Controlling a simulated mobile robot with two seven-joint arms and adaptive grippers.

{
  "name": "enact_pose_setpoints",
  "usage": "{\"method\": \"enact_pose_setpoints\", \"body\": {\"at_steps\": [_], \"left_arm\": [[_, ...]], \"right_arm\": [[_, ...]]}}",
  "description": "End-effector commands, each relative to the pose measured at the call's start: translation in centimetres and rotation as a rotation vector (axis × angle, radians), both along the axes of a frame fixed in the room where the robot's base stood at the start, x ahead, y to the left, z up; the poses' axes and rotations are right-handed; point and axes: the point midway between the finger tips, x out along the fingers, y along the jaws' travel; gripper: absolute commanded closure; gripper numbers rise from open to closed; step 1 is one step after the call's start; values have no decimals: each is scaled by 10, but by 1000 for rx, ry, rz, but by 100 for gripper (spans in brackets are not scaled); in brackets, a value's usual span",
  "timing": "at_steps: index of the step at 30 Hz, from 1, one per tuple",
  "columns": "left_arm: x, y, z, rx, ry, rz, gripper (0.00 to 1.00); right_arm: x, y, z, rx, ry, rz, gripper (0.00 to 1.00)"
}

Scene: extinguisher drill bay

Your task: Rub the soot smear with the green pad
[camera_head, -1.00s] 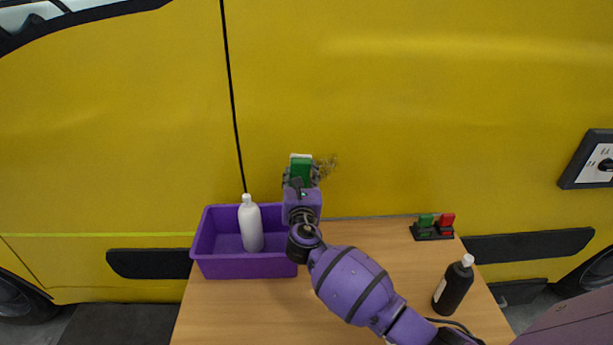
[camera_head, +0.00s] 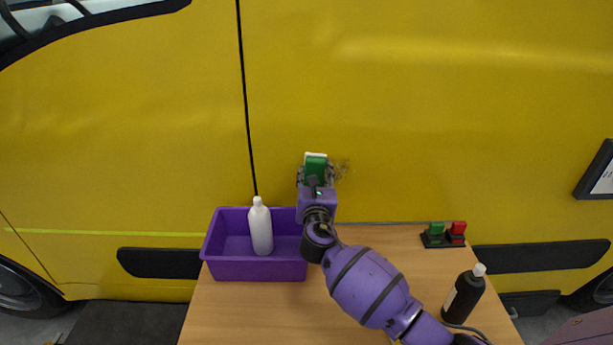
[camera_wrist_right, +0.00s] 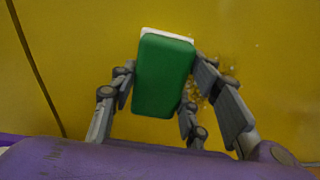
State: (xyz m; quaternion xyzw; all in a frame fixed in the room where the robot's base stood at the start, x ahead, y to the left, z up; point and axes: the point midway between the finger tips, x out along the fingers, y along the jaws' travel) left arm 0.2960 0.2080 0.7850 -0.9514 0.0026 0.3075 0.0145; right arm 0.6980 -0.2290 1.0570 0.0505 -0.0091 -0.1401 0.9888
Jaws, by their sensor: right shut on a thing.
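The soot smear (camera_head: 342,168) is a faint brown speckled patch on the yellow van side. In the right wrist view the smear (camera_wrist_right: 208,88) shows partly behind the fingers, to the right of the pad. The green pad (camera_head: 316,168) has a white layer on its far side, turned to the van. My right gripper (camera_head: 315,176) is shut on the pad and holds it upright at the panel, just left of the smear. In the right wrist view the pad (camera_wrist_right: 162,75) sits between the fingers. I cannot tell whether its white face touches the panel. My left gripper is not in view.
A purple bin (camera_head: 255,269) with a white bottle (camera_head: 261,228) stands at the left of the wooden table (camera_head: 245,315). A black bottle (camera_head: 464,294) stands at the right front. A black holder (camera_head: 444,241) with a green and a red block sits at the back right.

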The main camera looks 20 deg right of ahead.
Motion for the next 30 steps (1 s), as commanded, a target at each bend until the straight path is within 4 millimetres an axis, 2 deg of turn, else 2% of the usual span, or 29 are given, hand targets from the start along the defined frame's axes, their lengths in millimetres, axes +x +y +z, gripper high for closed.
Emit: {"method": "enact_pose_setpoints", "body": {"at_steps": [30], "left_arm": [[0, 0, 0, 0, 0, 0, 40]], "right_arm": [[-17, -58, 0, -2, 1, -1, 81]]}}
